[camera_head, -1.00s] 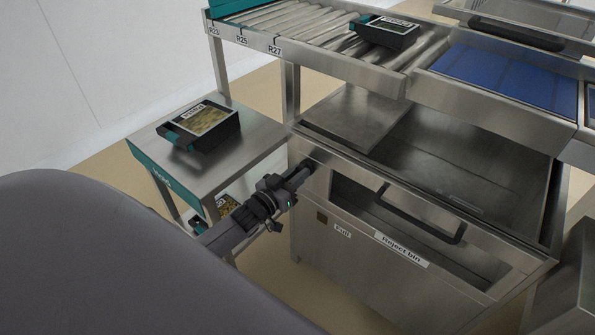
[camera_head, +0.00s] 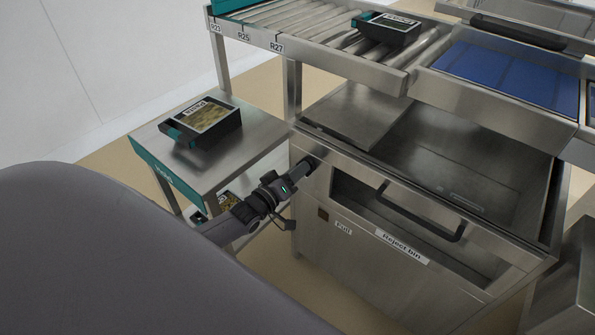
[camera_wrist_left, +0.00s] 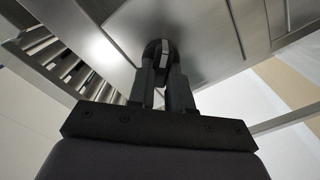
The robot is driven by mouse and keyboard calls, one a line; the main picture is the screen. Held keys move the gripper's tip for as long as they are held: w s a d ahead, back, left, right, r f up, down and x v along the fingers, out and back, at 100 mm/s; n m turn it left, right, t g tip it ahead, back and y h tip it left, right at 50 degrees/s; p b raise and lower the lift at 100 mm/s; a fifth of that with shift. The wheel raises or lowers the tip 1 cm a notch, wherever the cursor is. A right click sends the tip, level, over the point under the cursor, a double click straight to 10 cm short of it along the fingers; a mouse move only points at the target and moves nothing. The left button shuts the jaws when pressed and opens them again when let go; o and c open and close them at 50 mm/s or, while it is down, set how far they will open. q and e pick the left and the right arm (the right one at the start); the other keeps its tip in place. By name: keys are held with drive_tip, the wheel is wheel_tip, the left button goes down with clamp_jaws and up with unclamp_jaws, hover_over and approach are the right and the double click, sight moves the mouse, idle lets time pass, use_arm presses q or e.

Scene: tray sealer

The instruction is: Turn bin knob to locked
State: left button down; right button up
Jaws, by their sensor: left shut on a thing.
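The bin knob (camera_wrist_left: 158,50) is a dark round knob with a light grey bar across it, on the steel front of the reject bin (camera_head: 372,252). In the left wrist view my left gripper (camera_wrist_left: 163,72) is shut on the knob, one finger on each side. In the head view the left gripper (camera_head: 304,168) reaches the upper left corner of the bin front and covers most of the knob. The knob's markings are hidden. My right gripper is not in view.
A black bar handle (camera_head: 420,214) sits on the bin front, right of the knob. A side table (camera_head: 250,140) with a labelled tray (camera_head: 206,122) stands at left. A roller conveyor (camera_head: 330,38) with another tray (camera_head: 386,30) runs above. The floor in front is partly visible.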

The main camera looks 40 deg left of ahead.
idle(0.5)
use_arm(q)
drive_tip(key=c, duration=1)
unclamp_jaws()
drive_tip(key=shift+c, duration=0.2)
drive_tip(key=s+p, duration=0.1)
drive_tip(key=s, duration=0.6)
drive_tip(key=shift+a+p, duration=0.25)
drive_tip(key=shift+p, duration=0.05)
